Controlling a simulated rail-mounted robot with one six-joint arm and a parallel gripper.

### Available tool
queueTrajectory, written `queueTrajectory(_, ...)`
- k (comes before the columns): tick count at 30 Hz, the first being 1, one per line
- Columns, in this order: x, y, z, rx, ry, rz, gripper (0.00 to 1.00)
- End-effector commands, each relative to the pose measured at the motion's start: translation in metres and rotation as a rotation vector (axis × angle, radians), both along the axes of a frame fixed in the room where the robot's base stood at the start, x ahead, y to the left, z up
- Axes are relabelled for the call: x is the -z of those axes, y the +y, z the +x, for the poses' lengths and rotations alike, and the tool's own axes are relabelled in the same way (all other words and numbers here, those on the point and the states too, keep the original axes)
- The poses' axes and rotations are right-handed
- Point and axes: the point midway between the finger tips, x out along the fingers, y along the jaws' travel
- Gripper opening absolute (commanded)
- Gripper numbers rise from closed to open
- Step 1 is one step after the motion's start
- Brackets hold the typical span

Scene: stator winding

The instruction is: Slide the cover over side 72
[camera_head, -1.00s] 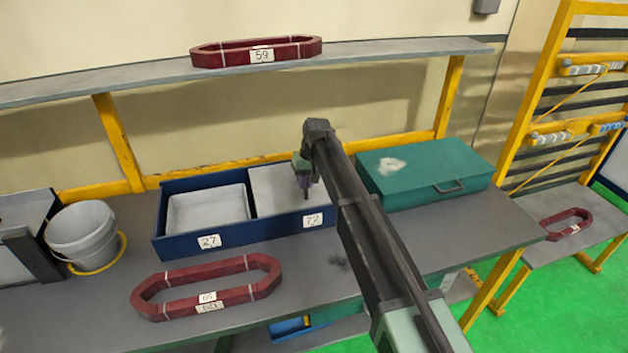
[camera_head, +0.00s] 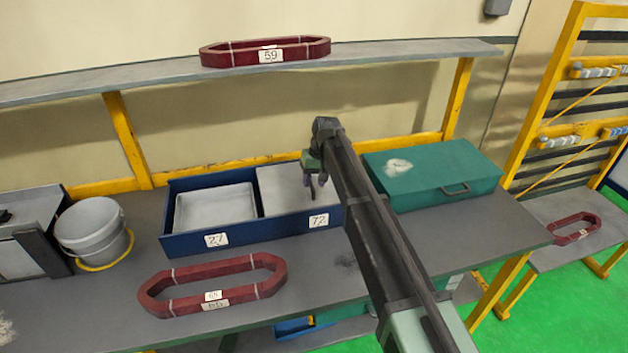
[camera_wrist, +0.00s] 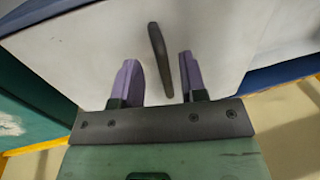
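A dark blue two-part box (camera_head: 185,243) stands on the bench, with label 27 (camera_head: 216,240) at the left and label 72 (camera_head: 319,220) at the right. A flat pale cover (camera_head: 280,192) lies over the side marked 72. The left side shows an open pale compartment. My gripper (camera_head: 317,184) is over the cover near its right part. In the wrist view the cover (camera_wrist: 215,35) fills much of the picture, and its dark bar handle (camera_wrist: 160,58) lies between the two purple fingers of my gripper (camera_wrist: 158,72). The fingers are open, with gaps on both sides of the handle.
A green case (camera_head: 430,172) stands close to the box's right. A grey bucket (camera_head: 92,230) stands at the left. A red coil frame (camera_head: 215,285) lies in front of the box. Another red coil frame (camera_head: 265,52) lies on the shelf (camera_head: 400,50) above.

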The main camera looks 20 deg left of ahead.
Motion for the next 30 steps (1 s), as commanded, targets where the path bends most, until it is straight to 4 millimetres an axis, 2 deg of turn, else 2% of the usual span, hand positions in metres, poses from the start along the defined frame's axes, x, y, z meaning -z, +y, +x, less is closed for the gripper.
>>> queueTrajectory(1, -0.013, -0.001, 0.001, 0.000, 0.000, 0.000, 0.39)
queueTrajectory(9, -0.080, -0.011, 0.007, 0.000, 0.000, 0.000, 0.39)
queueTrajectory(12, -0.097, -0.015, 0.009, 0.001, 0.000, 0.000, 0.39)
queueTrajectory(15, -0.103, -0.017, 0.010, 0.001, 0.000, -0.001, 0.39)
queueTrajectory(28, -0.100, -0.017, 0.010, 0.005, 0.000, -0.001, 0.39)
queueTrajectory(29, -0.099, -0.020, 0.008, 0.012, -0.002, -0.008, 0.39)
queueTrajectory(30, -0.099, -0.027, -0.002, 0.019, -0.007, -0.017, 0.39)
